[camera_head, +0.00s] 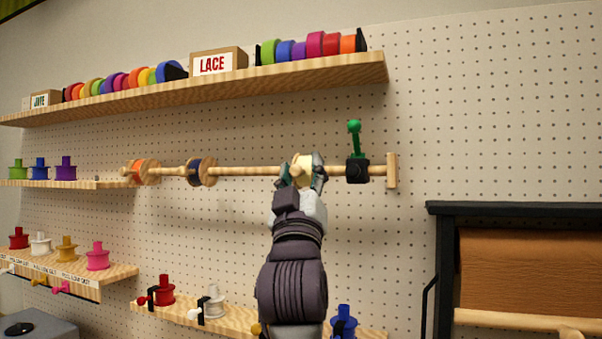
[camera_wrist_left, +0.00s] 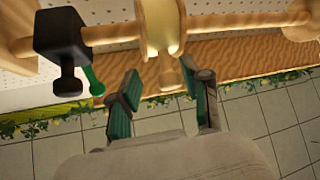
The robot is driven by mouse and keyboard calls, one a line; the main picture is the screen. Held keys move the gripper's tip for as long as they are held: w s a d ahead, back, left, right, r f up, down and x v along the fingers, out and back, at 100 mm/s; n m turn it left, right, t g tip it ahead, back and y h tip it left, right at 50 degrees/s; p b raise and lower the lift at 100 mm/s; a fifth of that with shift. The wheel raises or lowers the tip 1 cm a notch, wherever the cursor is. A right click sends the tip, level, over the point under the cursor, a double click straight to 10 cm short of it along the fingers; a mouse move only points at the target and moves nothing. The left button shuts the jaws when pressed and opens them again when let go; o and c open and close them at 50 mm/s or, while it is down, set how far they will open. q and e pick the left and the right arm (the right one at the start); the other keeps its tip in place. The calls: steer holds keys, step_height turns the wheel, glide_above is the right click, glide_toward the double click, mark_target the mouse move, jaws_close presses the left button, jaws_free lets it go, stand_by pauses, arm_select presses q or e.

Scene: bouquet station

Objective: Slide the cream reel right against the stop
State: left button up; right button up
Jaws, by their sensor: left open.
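The cream reel (camera_head: 304,165) is on a horizontal wooden rod (camera_head: 245,171) on the pegboard wall. The stop, a black block (camera_head: 358,171) with a green lever (camera_head: 354,138), is on the same rod to the right of the reel, with bare rod between them. My left gripper (camera_head: 306,180) is open at the cream reel, one finger on each side. In the left wrist view, the picture is turned over: the cream reel (camera_wrist_left: 160,28) is beyond the open fingers, and the stop (camera_wrist_left: 62,42) is at left. Whether a finger touches the reel I cannot tell.
The rod's wooden end piece (camera_head: 392,171) is right of the stop. A shelf (camera_head: 330,72) with ribbon rolls is above. A black-framed rack (camera_head: 446,270) stands at lower right.

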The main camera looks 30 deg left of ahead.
arm_select(q)
steer(key=shift+s+d+f, duration=0.1)
steer(key=shift+s+f, duration=0.2)
steer(key=shift+f, duration=0.05)
steer(key=v, duration=1.1)
steer(key=shift+d, duration=0.1)
